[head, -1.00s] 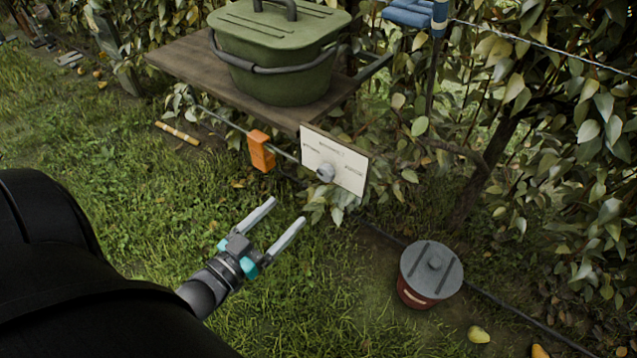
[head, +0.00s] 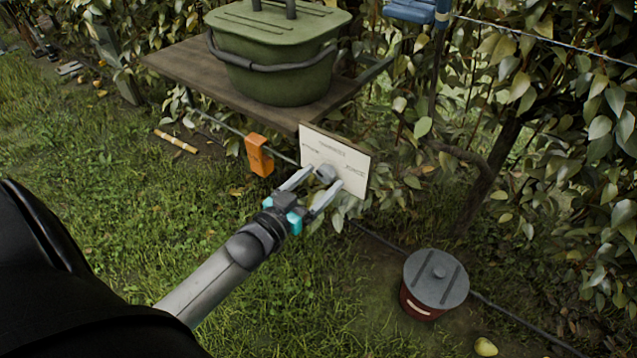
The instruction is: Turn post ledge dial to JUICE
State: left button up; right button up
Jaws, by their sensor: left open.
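The dial (head: 326,173) is a small grey knob on a cream label plate (head: 350,160) fixed at the front corner of the wooden ledge (head: 185,68). The plate carries small printed words at the left, top and right of the knob, too small to read surely. My left gripper (head: 318,182) is open, with one finger on each side of the knob at the plate. I cannot tell whether the fingers touch the knob. Which word the dial points to is not clear. My right gripper is not in view.
A green lidded tub (head: 275,65) stands on the ledge. An orange box (head: 259,156) hangs left of the plate. A red bucket with a grey lid (head: 435,285) stands on the ground at the lower right. Leafy branches crowd behind the plate. Open grass lies in front.

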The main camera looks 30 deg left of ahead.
pick_arm(q)
grip_shut()
dwell(0.8)
